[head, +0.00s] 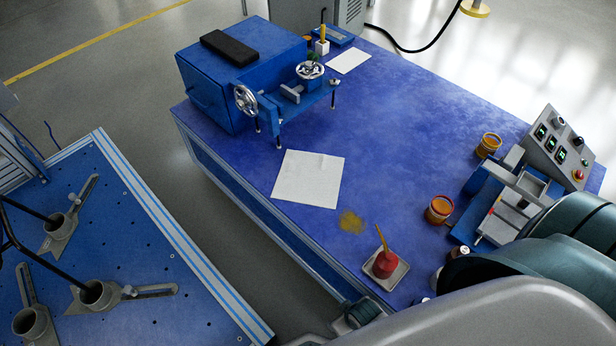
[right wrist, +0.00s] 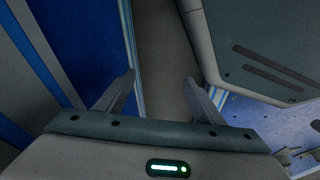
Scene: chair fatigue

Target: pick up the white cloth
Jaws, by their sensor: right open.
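A flat white cloth (head: 308,178) lies on the blue workbench in the head view, near its left long edge, with a slight raised wrinkle at its upper part. A smaller white sheet (head: 348,61) lies farther back on the same bench. My right arm comes in from the lower right in the head view, nearer than the cloth. In the right wrist view my right gripper (right wrist: 159,78) is open, with nothing between its fingers. The cloth does not show in that view. My left gripper is not in view.
On the blue workbench (head: 420,110) stand a blue cabinet and vise fixture (head: 290,95) behind the cloth. A red pot on a tray (head: 385,264), orange tins (head: 439,209) and a control box (head: 560,148) are to the right. A gap separates the perforated left table (head: 130,240).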

